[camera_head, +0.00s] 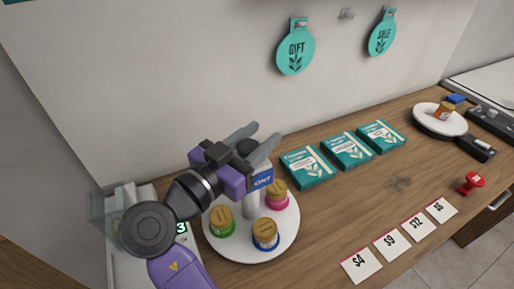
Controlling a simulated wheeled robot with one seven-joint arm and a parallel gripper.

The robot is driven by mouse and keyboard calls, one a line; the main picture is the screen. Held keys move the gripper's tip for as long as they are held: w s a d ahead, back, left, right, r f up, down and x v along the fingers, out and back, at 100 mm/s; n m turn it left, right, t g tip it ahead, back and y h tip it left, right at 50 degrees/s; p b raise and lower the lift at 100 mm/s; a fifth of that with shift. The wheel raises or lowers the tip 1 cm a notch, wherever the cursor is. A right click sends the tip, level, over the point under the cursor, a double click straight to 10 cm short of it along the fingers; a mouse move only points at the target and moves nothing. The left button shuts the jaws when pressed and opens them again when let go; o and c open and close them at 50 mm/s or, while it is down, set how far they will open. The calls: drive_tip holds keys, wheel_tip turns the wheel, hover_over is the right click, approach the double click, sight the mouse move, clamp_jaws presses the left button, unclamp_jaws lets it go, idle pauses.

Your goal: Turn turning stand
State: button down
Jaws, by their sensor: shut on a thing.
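The turning stand (285,240) is a round white plate on the counter at the lower left. Its white central post (250,203) bears a blue sign (263,180). Jars with tan lids stand around the post: a green one (222,221), a blue one (266,233) and a pink one (277,195). My gripper (265,135) is over the top of the post, its two grey fingers on either side of the dark knob (246,148). It appears shut on this knob. My arm hides the stand's left and back parts.
Teal boxes (348,151) lie right of the stand. Price cards (392,245) line the front edge, near a red stamp-like object (471,183).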

sight(241, 152)
drive_tip(key=shift+m+g+h, duration=0.3)
drive_tip(key=shift+h, duration=0.1)
drive_tip(key=c, duration=0.9)
unclamp_jaws()
drive_tip(key=shift+o, duration=0.2)
drive_tip(key=shift+s, duration=0.1)
drive_tip(key=shift+b+v, duration=1.15)
drive_tip(key=shift+v, duration=2.75)
